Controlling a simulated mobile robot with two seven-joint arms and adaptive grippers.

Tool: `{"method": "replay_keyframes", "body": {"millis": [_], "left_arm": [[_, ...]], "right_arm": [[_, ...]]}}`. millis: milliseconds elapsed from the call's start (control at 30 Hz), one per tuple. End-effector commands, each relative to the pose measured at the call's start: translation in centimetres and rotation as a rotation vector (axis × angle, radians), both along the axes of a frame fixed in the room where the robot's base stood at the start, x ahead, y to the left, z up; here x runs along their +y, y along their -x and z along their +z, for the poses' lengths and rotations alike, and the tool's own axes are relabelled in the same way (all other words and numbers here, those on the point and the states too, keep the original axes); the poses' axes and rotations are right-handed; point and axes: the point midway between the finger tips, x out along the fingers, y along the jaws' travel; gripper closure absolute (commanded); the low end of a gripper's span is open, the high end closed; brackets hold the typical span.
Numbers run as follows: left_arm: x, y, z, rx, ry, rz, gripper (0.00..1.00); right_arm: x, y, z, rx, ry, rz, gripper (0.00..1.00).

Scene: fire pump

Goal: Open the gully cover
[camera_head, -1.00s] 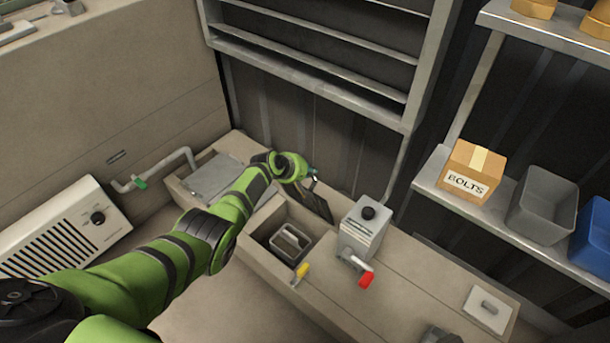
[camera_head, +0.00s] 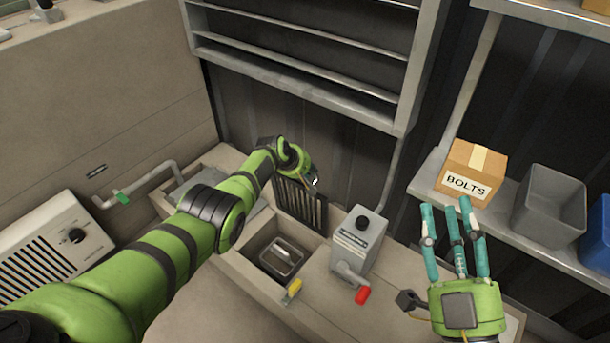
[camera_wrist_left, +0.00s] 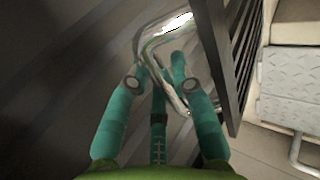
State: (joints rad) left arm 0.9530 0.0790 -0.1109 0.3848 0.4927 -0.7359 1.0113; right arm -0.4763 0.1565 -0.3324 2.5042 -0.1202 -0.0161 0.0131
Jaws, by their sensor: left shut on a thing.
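The gully cover, a dark slotted grate (camera_head: 299,206), stands steeply raised at the back edge of the square gully opening (camera_head: 248,252). My left gripper (camera_head: 312,182) is at the grate's upper right. In the left wrist view my left gripper (camera_wrist_left: 158,78) is shut on a shiny bent metal handle (camera_wrist_left: 168,48) beside the dark bars of the cover (camera_wrist_left: 232,50). Part of the cover's top is hidden behind my left gripper and wrist. My right gripper (camera_head: 455,225) is empty, with its fingers spread, above the right part of the bench.
A metal piece with a handle (camera_head: 283,255) sits inside the opening. A yellow-handled lever (camera_head: 293,289) is at its front edge. A grey box with a red-handled lever (camera_head: 360,240) stands to the right. A shelf holds a BOLTS box (camera_head: 470,172) and bins (camera_head: 548,205).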

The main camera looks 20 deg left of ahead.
Motion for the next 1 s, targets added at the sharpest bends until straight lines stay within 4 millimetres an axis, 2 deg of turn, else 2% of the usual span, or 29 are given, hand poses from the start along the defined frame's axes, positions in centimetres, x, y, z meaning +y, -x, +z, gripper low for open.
{"method": "replay_keyframes", "body": {"millis": [100, 300, 533, 967, 1000], "left_arm": [[-0.2, -0.4, -0.1, -0.004, 0.001, -0.001, 1.00], [-0.3, -0.8, -0.1, -0.004, 0.001, -0.001, 1.00], [-0.3, -0.9, -0.1, -0.003, 0.000, -0.001, 1.00], [-0.4, -0.9, -0.1, -0.003, 0.000, -0.001, 1.00], [-0.4, -0.9, -0.1, -0.002, 0.000, -0.002, 0.65]], "right_arm": [[0.4, 1.8, 2.4, -0.156, -0.045, 0.030, 0.60], [0.6, 4.4, 5.2, -0.332, -0.101, 0.064, 0.60], [0.6, 5.7, 6.3, -0.413, -0.128, 0.078, 0.60], [0.6, 5.9, 6.5, -0.425, -0.132, 0.081, 0.60], [0.6, 5.9, 6.5, -0.425, -0.132, 0.081, 0.60]]}}
